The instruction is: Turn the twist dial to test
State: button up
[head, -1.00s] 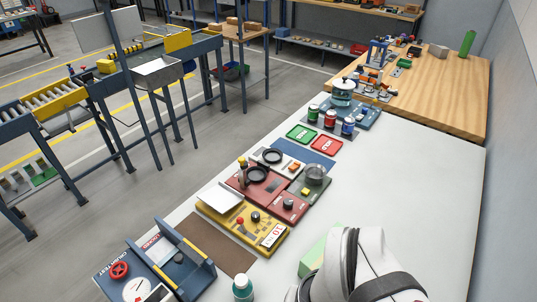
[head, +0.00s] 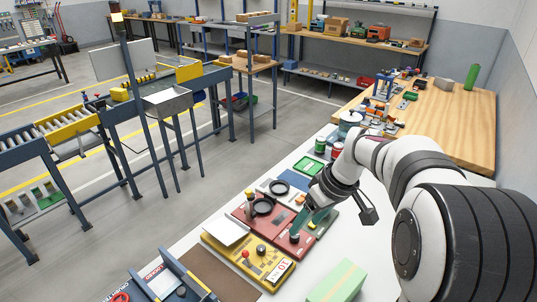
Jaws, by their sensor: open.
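A red panel (head: 272,226) lies on the white table, with a small dark round knob (head: 295,238) at its near right corner that may be the twist dial. Its markings are too small to read. A yellow panel (head: 224,248) in front of it carries another dark knob (head: 261,250) and a red ball knob (head: 245,254). Whether the fingers touch or surround the knob cannot be told. My arm hides part of the panels behind.
A pale green block (head: 337,281) lies on the near table. A blue device (head: 166,281) stands at the lower left beside a brown mat (head: 213,271). Green tray (head: 310,166) and cans lie farther back.

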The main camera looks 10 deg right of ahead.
jog(key=w+d+f+n+t, duration=0.1)
jog(key=w+d+f+n, duration=0.35)
jog(key=w, duration=0.35)
jog(key=shift+m, duration=0.45)
jog(key=x, duration=1.5)
jog(key=shift+d+f, duration=0.2)
jog(key=shift+f, duration=0.25)
jog(key=shift+s, duration=0.1)
grip_shut()
